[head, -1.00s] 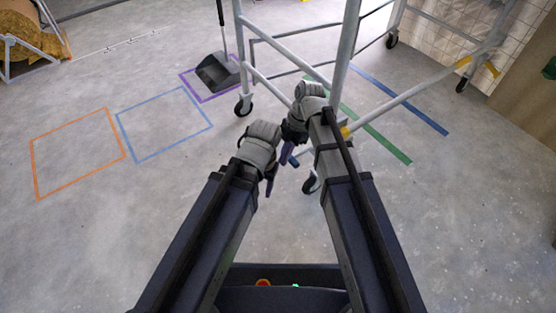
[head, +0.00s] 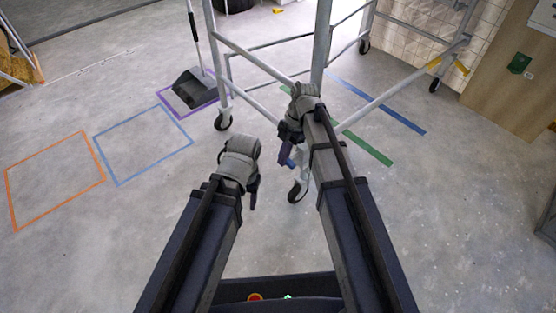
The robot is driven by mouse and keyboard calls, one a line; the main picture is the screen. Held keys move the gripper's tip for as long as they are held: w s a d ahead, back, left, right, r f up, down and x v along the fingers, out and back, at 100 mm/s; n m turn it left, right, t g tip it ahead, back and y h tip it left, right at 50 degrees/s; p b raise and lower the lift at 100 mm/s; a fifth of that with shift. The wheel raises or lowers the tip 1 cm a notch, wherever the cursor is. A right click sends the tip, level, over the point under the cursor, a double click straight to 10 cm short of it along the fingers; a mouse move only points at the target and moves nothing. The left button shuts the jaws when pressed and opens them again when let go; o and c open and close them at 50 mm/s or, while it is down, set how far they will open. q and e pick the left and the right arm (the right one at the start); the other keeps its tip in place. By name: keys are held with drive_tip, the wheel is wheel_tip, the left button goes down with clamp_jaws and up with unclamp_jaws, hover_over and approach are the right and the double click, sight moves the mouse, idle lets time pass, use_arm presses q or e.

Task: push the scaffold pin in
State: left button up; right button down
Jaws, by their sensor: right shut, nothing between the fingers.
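The scaffold (head: 319,45) is a frame of pale grey tubes on castor wheels, standing ahead of me. My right gripper (head: 286,154) is dark, points down and is shut with nothing in it. It is in front of the scaffold's near post, above a castor (head: 297,190); I cannot tell whether it touches the frame. A small blue part shows just beside its fingers, too small to identify. The scaffold pin cannot be made out; my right wrist and arm cover part of the post. My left gripper (head: 253,194) hangs to the left, apart from the scaffold, its fingers mostly hidden.
A dustpan (head: 195,88) with a long handle stands in a purple floor square, left of the scaffold. Blue and orange (head: 55,180) floor outlines are empty. A wooden panel (head: 512,75) stands at the right. The floor at left and front right is clear.

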drive_tip(key=shift+s+a, duration=0.1)
wheel_tip(320, 180, up, 10)
drive_tip(key=p, duration=0.9)
drive_tip(key=shift+a+f, duration=0.2)
drive_tip(key=shift+f, duration=0.05)
drive_tip(key=shift+s, duration=0.15)
